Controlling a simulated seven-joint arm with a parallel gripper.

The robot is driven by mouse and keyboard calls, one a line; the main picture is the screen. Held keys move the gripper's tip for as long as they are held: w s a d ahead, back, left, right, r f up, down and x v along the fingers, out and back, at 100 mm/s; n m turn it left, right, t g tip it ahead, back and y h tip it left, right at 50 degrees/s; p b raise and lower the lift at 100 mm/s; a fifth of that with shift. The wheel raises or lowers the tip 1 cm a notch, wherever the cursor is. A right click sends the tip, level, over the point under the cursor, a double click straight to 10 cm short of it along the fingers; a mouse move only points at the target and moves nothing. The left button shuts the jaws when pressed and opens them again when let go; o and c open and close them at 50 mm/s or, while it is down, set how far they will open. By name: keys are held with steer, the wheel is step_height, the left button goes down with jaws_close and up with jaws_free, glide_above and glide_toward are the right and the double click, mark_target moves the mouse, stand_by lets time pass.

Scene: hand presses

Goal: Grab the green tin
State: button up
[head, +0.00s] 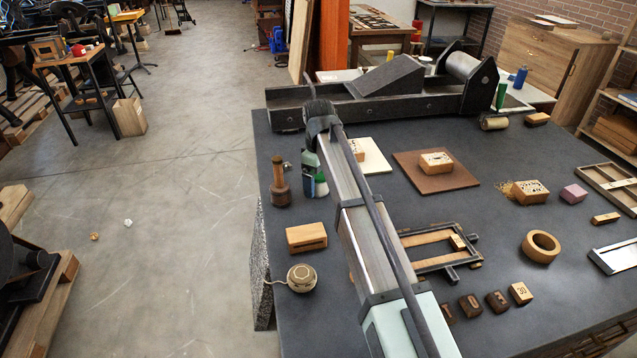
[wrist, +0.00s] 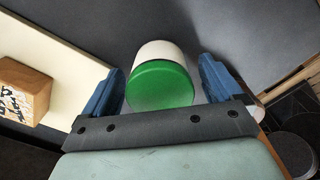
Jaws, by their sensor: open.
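In the wrist view, the green tin (wrist: 161,86) shows a round green end towards the camera and a white body beyond it. It lies in the gap between the blue fingers of my gripper (wrist: 162,66). The fingers are open, one on each side, with a visible gap on the right; contact on the left is unclear. In the head view, a green and white part of the tin (head: 321,188) shows beside my arm at the left of the dark table (head: 385,215). My arm hides much of the area around it.
A white board (head: 376,157) with a wooden block (head: 357,150) is close by on the right. A wooden stamp (head: 280,183) stands on the left. A wooden box (head: 306,238) and a twine ball (head: 301,278) are nearer. The large dark press (head: 390,105) is behind.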

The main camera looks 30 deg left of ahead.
steer(key=c, duration=1.3)
steer(key=shift+o, duration=0.2)
